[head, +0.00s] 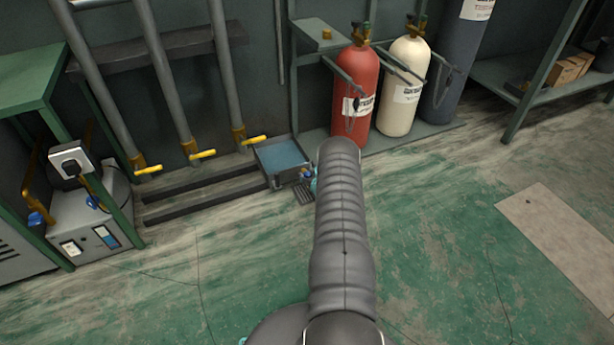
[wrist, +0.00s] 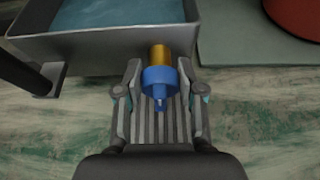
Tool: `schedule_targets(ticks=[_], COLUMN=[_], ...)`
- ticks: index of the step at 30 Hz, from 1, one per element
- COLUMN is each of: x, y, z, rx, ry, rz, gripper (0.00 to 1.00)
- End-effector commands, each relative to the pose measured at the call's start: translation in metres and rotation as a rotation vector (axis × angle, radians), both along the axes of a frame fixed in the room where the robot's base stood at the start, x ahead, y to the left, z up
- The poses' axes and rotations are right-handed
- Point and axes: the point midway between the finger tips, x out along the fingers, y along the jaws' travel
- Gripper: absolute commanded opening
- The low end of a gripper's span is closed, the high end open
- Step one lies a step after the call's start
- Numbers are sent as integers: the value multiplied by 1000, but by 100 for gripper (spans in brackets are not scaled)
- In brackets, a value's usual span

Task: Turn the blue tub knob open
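The blue tub knob (wrist: 160,84) sits on a brass stem (wrist: 160,56) at the front wall of the grey tub (wrist: 105,47). The tub holds blue liquid and also shows in the head view (head: 281,158), on the floor by the wall. My gripper (wrist: 160,95) is open, with one finger on each side of the knob. Small gaps show between the fingers and the knob, so it appears not to be gripped.
A red cylinder (head: 357,92) and a cream cylinder (head: 403,88) stand in a rack right of the tub. Pipes with yellow-handled valves (head: 202,154) stand left of it. A grey machine (head: 88,222) is at far left. The green floor in front is clear.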

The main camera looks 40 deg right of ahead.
Motion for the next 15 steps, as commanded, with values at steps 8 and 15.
schedule_targets(ticks=[8,15], x=[0,0], y=[0,-2], z=[-1,-3], rx=[11,95], ry=[-4,-26], rz=[-1,-1], gripper=[4,4])
